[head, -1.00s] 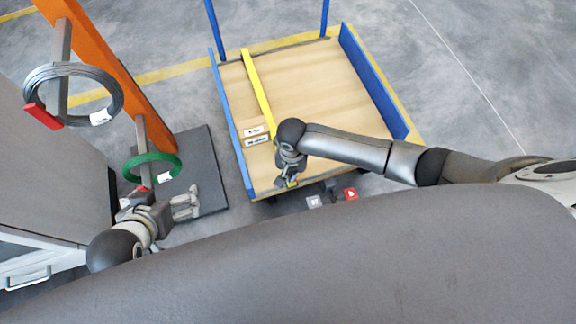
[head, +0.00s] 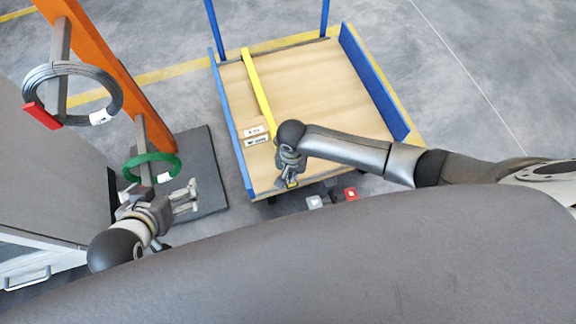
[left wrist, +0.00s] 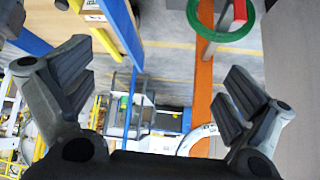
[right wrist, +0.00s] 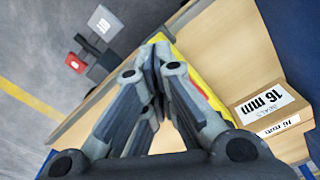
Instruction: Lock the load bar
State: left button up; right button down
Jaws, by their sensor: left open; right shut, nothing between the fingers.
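The yellow load bar (head: 258,85) lies lengthwise over the cart's wooden deck (head: 325,85), near its left side. Its near end is partly hidden by my right arm. My right gripper (head: 288,185) is shut and empty at the near edge of the deck, by that end. In the right wrist view its closed fingers (right wrist: 152,55) overlap the yellow bar (right wrist: 195,75), so I cannot tell whether they touch it. My left gripper (head: 192,197) is open and empty, beside the green coil (head: 150,168). Its spread fingers (left wrist: 160,75) show in the left wrist view.
A red pedal-like block (head: 351,193) and a grey one (head: 314,202) sit low at the cart's near edge. An orange post (head: 105,65) carries a dark wire coil (head: 28,95) and the green coil. Open floor (head: 480,90) lies right of the cart.

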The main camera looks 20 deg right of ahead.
pick_arm(q)
jog(key=shift+w+d+r+t, duration=0.2)
jog(key=shift+w+r+t, duration=0.2)
jog(key=shift+w, duration=0.2)
pick_arm(e)
jog(key=shift+f, duration=0.3)
jog(key=shift+r+p, duration=0.7)
jog(key=shift+p, duration=0.05)
pick_arm(q)
jog(key=shift+s+a+f+g+y+p, duration=0.6)
jog(key=shift+s+a+f+g, duration=0.75)
jog(key=shift+s+g, duration=2.3)
pick_arm(e)
jog(key=shift+r, duration=0.5)
jog(key=shift+r+p, duration=0.9)
jog(key=shift+p, duration=0.3)
jog(key=shift+r+p, duration=0.45)
jog(key=shift+p, duration=0.15)
jog(key=shift+r+p, duration=0.5)
jog(key=shift+p, duration=0.1)
pick_arm(q)
notch_tip(320, 180, down, 16)
jog(key=s+t+p, duration=0.1)
jog(key=s, duration=0.1)
pick_arm(e)
jog(key=shift+r, duration=0.45)
